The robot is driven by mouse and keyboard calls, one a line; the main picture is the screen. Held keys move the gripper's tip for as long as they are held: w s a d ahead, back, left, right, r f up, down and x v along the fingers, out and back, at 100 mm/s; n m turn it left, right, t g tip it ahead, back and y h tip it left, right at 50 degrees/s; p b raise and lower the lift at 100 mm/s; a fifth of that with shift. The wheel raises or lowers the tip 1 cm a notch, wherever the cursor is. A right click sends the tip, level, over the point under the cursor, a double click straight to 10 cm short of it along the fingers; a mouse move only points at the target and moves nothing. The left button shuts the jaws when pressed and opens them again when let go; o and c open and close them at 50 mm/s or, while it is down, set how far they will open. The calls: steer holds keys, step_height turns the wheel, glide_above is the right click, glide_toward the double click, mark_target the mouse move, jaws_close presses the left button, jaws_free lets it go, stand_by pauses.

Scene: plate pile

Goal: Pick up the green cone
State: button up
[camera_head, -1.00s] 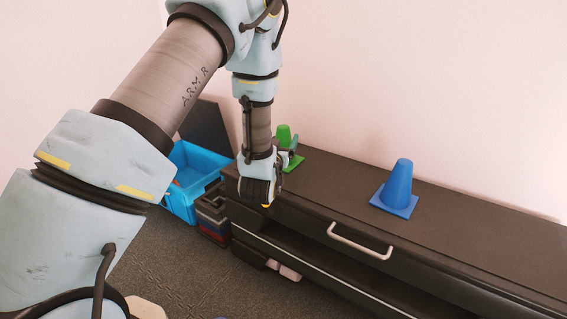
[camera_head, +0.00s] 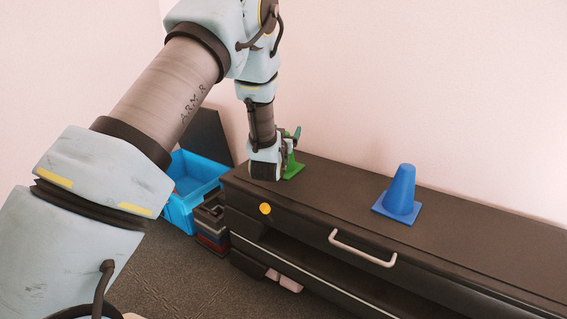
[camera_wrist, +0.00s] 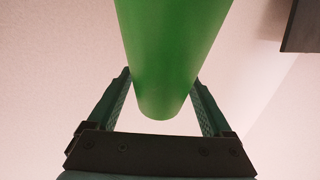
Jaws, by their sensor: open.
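The green cone (camera_head: 291,167) stands on top of the dark cabinet near its left end. My gripper and wrist hide part of it in the head view. In the wrist view the green cone (camera_wrist: 168,60) fills the upper middle, its rounded end between the two fingers. My gripper (camera_wrist: 160,108) is open, with one finger on each side of the cone.
A blue cone (camera_head: 401,190) stands on the cabinet (camera_head: 330,190) to the right. A blue bin (camera_head: 183,211) and stacked dark boxes (camera_head: 211,222) are on the floor left of the cabinet. A pale wall rises behind. The cabinet front has a handle (camera_head: 362,249).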

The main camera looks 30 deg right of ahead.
jaws_close()
stand_by(0.5)
stand_by(0.3)
